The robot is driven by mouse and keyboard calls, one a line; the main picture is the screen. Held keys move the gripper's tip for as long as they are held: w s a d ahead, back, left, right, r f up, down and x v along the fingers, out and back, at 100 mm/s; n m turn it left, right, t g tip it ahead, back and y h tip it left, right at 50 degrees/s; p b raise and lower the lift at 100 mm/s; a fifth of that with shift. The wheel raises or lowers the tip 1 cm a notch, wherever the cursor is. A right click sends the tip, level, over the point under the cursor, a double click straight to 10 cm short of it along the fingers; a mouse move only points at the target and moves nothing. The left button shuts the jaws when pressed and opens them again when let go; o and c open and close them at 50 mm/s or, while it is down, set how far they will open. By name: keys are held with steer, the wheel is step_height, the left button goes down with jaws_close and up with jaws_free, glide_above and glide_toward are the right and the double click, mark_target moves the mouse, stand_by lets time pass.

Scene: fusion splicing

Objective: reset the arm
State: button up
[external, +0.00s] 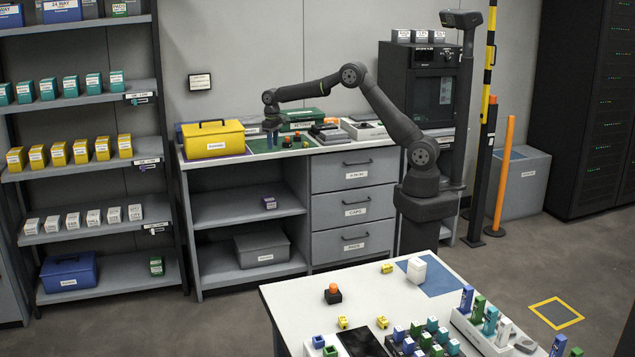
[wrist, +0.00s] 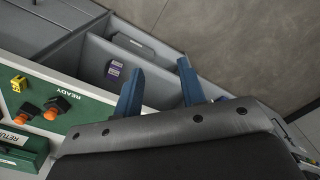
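My arm (external: 375,95) stands between the back counter and the front table and reaches left over the counter. My gripper (external: 271,136) points down near the counter's front edge, right of the yellow toolbox. In the wrist view its two blue fingers (wrist: 160,90) are spread apart with nothing between them, so it is open and empty. Below and beyond the fingers are the open shelf compartment and the floor.
A green mat marked READY (wrist: 85,112) carries orange-topped pieces (wrist: 62,103) and a small yellow part (wrist: 18,83). The yellow toolbox (external: 213,139) stands on the counter. The front table (external: 290,300) holds several small connectors and racks. Open floor lies between counter and table.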

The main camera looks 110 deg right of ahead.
steer(key=w+a+n, duration=0.2)
steer(key=w+a, duration=0.4)
steer(key=a, duration=0.4)
steer(key=w+a+f+n, duration=0.1)
steer(key=w+a+n, duration=0.2)
steer(key=w+a, duration=0.3)
steer(key=shift+a, duration=2.15)
steer(key=shift+o, duration=0.4)
